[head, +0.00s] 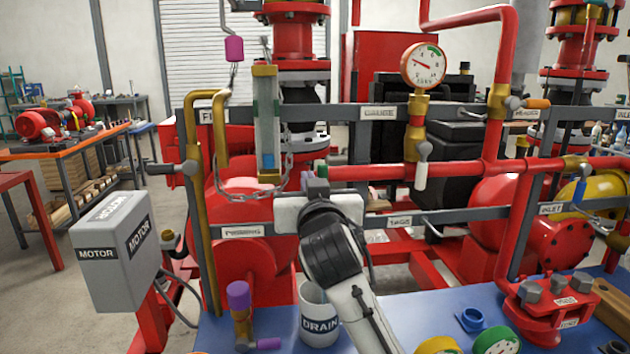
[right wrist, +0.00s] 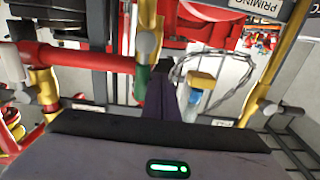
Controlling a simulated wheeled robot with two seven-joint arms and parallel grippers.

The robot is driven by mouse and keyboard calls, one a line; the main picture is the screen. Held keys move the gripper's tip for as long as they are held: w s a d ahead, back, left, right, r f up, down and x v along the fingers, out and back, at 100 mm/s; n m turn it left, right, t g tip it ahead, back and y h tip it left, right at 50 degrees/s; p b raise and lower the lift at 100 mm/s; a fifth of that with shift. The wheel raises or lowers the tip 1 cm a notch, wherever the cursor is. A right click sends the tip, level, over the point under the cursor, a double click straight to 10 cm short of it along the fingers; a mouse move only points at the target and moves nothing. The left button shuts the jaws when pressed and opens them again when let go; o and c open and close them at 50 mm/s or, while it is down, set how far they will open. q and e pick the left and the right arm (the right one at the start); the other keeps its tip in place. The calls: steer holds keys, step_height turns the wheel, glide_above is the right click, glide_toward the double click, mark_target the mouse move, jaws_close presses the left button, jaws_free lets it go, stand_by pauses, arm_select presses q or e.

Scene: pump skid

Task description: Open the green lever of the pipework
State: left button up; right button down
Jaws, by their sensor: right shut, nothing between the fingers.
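The green lever (head: 322,171) shows only as a small green end on the red pipe, just beyond my right gripper, which hides the rest of it. In the right wrist view the green lever (right wrist: 142,82) hangs below a brass valve with a grey knob (right wrist: 148,43). My right gripper (head: 315,186) is shut and empty in front of the pipe. Its dark fingers (right wrist: 163,96) are right beside the green lever in the right wrist view; whether they touch it I cannot tell. My left gripper is out of view.
A sight gauge (head: 266,125) with a hanging chain (head: 262,194) stands left of my right gripper. A white lever (head: 421,172) hangs under the pressure gauge (head: 423,65) at right. A drain cup (head: 318,306) stands below on the blue table (head: 275,335).

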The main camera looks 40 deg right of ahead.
steer(key=v, duration=0.9)
steer(key=shift+w+a, duration=0.15)
steer(key=shift+a, duration=0.2)
steer(key=shift+f, duration=0.1)
stand_by(0.5)
